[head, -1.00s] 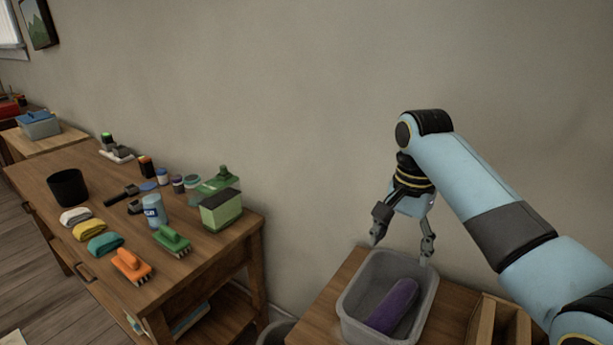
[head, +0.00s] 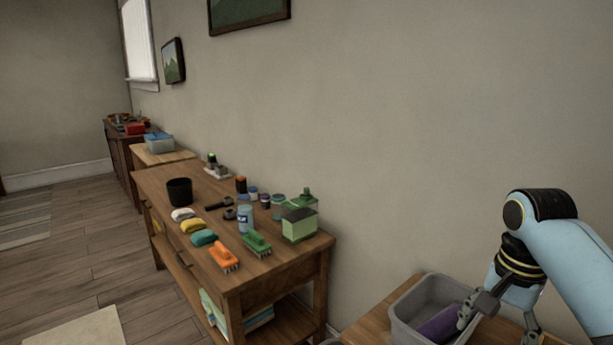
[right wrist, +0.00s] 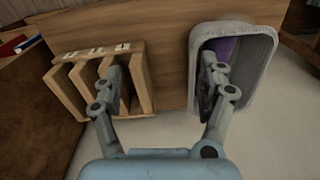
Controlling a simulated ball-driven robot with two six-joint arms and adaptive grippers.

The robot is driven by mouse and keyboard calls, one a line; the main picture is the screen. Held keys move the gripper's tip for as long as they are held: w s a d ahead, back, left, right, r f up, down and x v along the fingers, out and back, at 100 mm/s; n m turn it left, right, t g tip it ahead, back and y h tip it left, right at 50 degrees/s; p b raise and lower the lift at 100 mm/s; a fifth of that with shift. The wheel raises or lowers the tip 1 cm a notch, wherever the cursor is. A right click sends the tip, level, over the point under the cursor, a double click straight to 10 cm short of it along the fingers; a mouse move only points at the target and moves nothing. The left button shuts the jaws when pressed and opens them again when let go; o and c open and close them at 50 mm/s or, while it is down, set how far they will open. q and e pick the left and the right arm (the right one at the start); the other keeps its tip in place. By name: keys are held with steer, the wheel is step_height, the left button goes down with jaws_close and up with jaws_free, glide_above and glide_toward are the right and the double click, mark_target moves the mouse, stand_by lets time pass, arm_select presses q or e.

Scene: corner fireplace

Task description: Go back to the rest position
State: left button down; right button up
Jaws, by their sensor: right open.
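My right gripper (head: 499,323) is open and empty at the lower right of the head view, in front of a grey bin (head: 408,325). A purple rolled item (head: 438,326) lies in the bin, partly hidden by a finger. In the right wrist view my right gripper (right wrist: 160,95) has its fingers wide apart with nothing between them. The grey bin (right wrist: 272,62) and the purple item (right wrist: 222,47) show behind its right finger. My left gripper is in no view.
A wooden slotted rack (right wrist: 62,92) stands left of the bin in the right wrist view. In the head view a wooden bench (head: 285,265) holds brushes, cloths, jars and a black cup (head: 179,192). Open floor (head: 95,255) lies left of it.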

steer(key=s+a+r+n+t, duration=0.2)
steer(key=s+n, duration=0.4)
steer(key=s, duration=0.6)
steer(key=s+a+r+n+t, duration=0.1)
steer(key=s+n, duration=0.5)
steer(key=s, duration=0.6)
step_height(320, 180, down, 37)
steer(key=s+d+g+b, duration=0.1)
steer(key=s+d+b, duration=0.2)
steer(key=b, duration=0.6)
arm_select(q)
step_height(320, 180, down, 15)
steer(key=b, duration=0.6)
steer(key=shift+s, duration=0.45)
arm_select(e)
steer(key=s+f+g, duration=0.1)
steer(key=s+f, duration=1.6)
steer(key=f, duration=0.3)
steer(key=shift+d+f+m+h, duration=0.25)
steer(key=shift+m+h, duration=0.05)
steer(key=shift+m, duration=0.1)
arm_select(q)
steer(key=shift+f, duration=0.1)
arm_select(e)
steer(key=shift+s+g, duration=0.1)
steer(key=shift+g, duration=0.2)
